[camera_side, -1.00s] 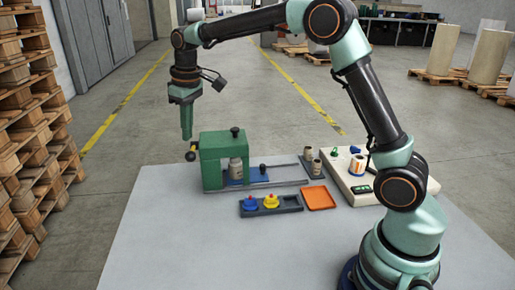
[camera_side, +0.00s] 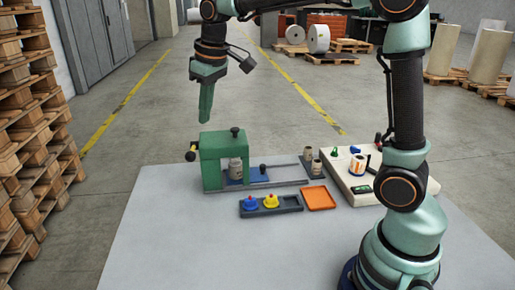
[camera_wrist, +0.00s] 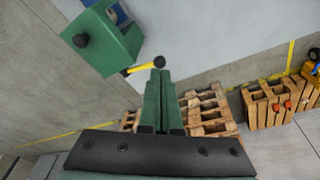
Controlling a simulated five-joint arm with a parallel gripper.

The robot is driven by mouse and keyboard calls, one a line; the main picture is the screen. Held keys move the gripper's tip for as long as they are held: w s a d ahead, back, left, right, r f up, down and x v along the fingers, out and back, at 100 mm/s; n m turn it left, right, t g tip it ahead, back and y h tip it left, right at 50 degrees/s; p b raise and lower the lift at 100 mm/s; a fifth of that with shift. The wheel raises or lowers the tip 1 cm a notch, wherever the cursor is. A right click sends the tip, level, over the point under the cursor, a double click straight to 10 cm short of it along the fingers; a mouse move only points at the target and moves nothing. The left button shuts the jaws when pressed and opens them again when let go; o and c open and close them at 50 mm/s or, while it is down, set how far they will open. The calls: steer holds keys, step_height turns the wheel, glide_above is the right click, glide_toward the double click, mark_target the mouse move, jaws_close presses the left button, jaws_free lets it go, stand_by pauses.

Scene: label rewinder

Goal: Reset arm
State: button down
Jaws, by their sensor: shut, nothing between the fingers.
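My gripper (camera_side: 206,108) is shut and empty, pointing down in the air above the green machine (camera_side: 211,158) in the side view. In the wrist view its closed fingers (camera_wrist: 159,84) point toward the table edge. The green machine (camera_wrist: 104,42) also shows there at upper left, with a yellow lever with a black ball end (camera_wrist: 142,68) that appears beside the fingertips. In the side view a grey bottle-like piece (camera_side: 235,168) stands within the green machine's opening, by a blue slide (camera_side: 259,176) on rails.
A dark tray (camera_side: 289,204) holds a blue knob (camera_side: 250,203) and a yellow knob (camera_side: 271,201). An orange tray (camera_side: 318,198) lies beside it. A cream unit (camera_side: 364,187) with an orange-and-white roll (camera_side: 358,165) stands at right. The table front (camera_side: 190,250) is clear. Pallets (camera_side: 35,150) are stacked at left.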

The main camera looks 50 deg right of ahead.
steer(key=s+d+f+m+t, duration=0.1)
steer(key=s+f+m+t, duration=0.1)
steer(key=s, duration=1.4)
steer(key=shift+s+d+f+t, duration=0.15)
steer(key=shift+s+f+t, duration=0.2)
steer(key=shift+f, duration=0.35)
